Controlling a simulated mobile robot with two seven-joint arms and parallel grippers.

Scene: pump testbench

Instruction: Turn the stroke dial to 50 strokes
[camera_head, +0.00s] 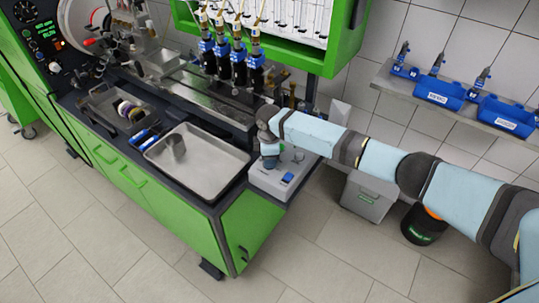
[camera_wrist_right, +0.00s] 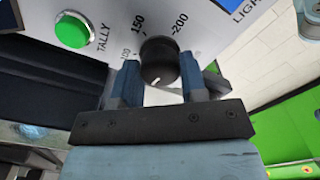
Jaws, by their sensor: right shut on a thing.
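The stroke dial (camera_wrist_right: 160,62) is a black round knob on a light grey panel, between the two fingers of my right gripper (camera_wrist_right: 158,82) in the right wrist view. The fingers are shut on its sides. A short white mark shows at the dial's lower edge. The printed numbers 100, 150 and 200 run around its upper side; no 50 shows, and the lower scale is hidden. In the head view my right gripper (camera_head: 269,160) points down onto the grey control box (camera_head: 264,182), and the dial is hidden. My left gripper is not in view.
A green button (camera_wrist_right: 72,32) marked TALLY sits beside the dial. A blue switch (camera_head: 287,178) is on the box. A metal tray (camera_head: 215,190) lies left of the box. A grey bin (camera_head: 367,198) stands on the floor to the right, below my arm.

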